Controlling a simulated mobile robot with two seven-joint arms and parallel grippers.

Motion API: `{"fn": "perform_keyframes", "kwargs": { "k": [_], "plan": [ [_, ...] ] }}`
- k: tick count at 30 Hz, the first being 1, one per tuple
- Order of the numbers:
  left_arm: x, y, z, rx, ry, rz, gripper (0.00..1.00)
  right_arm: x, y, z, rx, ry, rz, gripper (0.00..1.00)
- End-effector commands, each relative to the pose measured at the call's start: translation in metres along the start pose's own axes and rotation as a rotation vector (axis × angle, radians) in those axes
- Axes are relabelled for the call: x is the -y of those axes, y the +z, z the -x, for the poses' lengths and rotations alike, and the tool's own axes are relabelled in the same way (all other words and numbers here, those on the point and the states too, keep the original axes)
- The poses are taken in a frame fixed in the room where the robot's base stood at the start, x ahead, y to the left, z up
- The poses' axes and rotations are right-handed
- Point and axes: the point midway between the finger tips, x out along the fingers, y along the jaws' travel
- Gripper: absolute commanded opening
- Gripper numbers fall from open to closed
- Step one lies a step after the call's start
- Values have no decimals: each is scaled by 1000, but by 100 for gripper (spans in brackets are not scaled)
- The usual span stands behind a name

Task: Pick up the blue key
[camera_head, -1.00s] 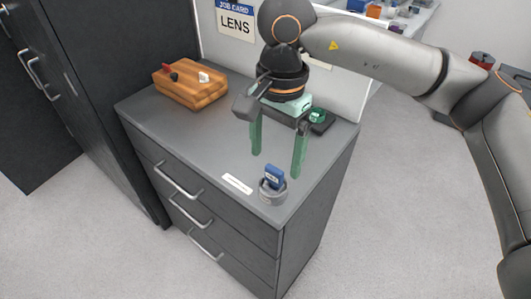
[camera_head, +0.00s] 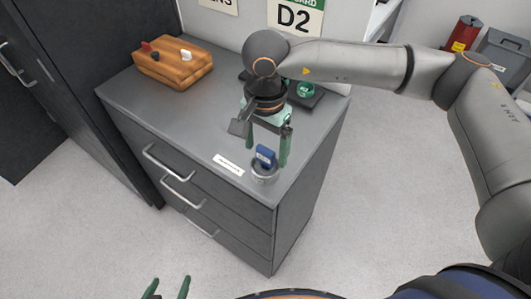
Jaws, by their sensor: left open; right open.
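The blue key (camera_head: 264,155) stands upright in a round grey holder (camera_head: 264,174) near the front right corner of the grey cabinet top (camera_head: 205,130). My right gripper (camera_head: 267,152) is open and points down close to the key. Its green fingers appear to either side of the key's upper part in the picture, with no visible grip on it. I cannot tell how far the fingertips are from the key in depth. My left gripper (camera_head: 168,287) shows only its two green fingertips at the bottom edge. They are apart, open and empty, away from the cabinet.
A wooden block (camera_head: 172,70) with red, dark and white pieces stands at the back left. A dark tray (camera_head: 318,98) with a green item (camera_head: 305,88) lies behind my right gripper. A white label (camera_head: 229,165) is at the front edge. The middle of the top is clear.

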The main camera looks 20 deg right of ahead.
Motion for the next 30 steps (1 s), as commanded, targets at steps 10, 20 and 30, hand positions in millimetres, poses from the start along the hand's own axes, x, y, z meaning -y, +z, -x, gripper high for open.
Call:
{"fn": "perform_keyframes", "kwargs": {
  "k": [10,20,30],
  "plan": [
    [0,-6,3,-4,0,-1,89,1,-1,-26,0,-1,0,90],
    [0,-6,3,-5,0,-1,89,1,-1,-25,0,-1,1,65],
    [0,-6,3,-5,0,-1,89,1,-1,-25,0,-1,1,27]
  ]
}}
